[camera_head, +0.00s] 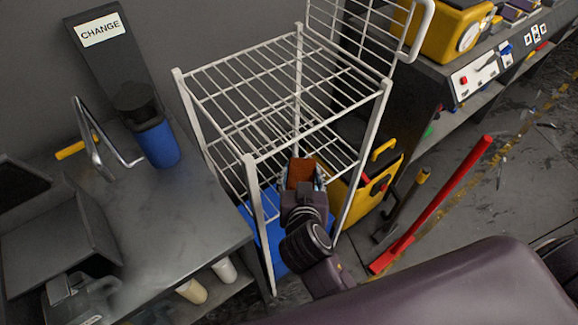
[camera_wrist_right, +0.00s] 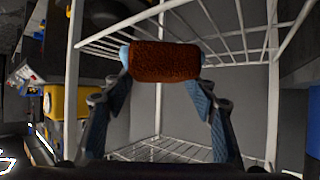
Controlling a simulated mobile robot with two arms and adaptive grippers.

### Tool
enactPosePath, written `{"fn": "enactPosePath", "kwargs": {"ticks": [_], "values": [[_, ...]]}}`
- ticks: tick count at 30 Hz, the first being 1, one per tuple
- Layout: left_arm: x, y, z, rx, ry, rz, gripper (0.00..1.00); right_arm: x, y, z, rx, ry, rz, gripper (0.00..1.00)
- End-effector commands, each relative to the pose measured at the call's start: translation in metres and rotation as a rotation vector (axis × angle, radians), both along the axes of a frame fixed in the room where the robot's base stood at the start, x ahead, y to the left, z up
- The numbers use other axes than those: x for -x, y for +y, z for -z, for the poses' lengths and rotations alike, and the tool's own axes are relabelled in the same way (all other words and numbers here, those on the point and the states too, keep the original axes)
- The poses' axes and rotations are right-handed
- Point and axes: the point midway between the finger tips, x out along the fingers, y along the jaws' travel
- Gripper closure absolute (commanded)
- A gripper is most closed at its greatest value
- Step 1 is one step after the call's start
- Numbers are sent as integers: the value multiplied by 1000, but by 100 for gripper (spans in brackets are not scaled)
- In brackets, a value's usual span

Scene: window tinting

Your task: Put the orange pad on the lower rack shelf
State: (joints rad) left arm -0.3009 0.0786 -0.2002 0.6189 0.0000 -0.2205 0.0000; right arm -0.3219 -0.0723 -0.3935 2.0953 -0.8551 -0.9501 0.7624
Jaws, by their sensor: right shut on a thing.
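The white wire rack (camera_head: 388,92) stands in the middle of the head view. Its lower wire shelf (camera_head: 262,128) shows below the top shelf (camera_head: 270,75). My right gripper (camera_head: 304,176) is at the rack's front, near the lower shelf's level. It is shut on the orange-brown pad (camera_head: 302,170). In the right wrist view the pad (camera_wrist_right: 163,62) lies across between the two fingertips, with wire shelving behind it. I cannot tell whether the pad touches the shelf. My left gripper is not in view.
A grey table (camera_head: 185,215) with a blue-and-black cup (camera_head: 156,143) stands left of the rack. A blue bin (camera_head: 262,222) sits under the rack. A yellow case (camera_head: 372,190) and a red bar (camera_head: 440,200) are on the floor to the right.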

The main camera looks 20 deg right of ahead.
Motion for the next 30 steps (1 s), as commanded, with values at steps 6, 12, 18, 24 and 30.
{"fn": "enactPosePath", "kwargs": {"ticks": [6,12,18,24,30], "values": [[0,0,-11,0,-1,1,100,-40,15,-2,0,-2,-1,74],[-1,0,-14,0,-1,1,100,-48,17,6,3,3,-2,74],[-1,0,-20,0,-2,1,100,-48,17,31,3,3,-2,74],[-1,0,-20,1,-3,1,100,-47,17,36,0,1,-1,74],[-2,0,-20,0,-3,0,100,-47,18,37,-1,3,-1,39]]}}
